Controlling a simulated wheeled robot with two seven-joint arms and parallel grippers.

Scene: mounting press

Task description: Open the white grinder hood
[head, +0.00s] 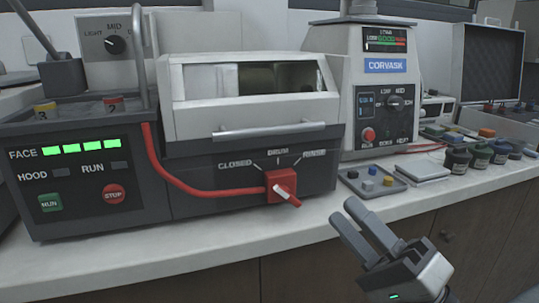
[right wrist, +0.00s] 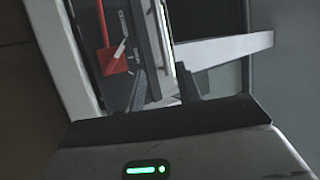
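The white grinder hood (head: 195,122) sits lowered on the grinder, with a dark window in its front. A grey bar handle (head: 268,130) runs along its lower front edge. My right gripper (head: 343,211) is at the lower right in the head view, in front of the bench and below and right of the handle. Its two fingers are apart with nothing between them; they also show in the right wrist view (right wrist: 162,88). The gripper is clear of the hood. My left gripper is in neither view.
A red valve (head: 281,184) with a white-tipped lever juts from the grinder front below the handle; a red hose (head: 185,190) leads to it. The Corvask press (head: 385,90) stands close on the right. A small tray (head: 372,183) and several jars (head: 480,155) lie further right.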

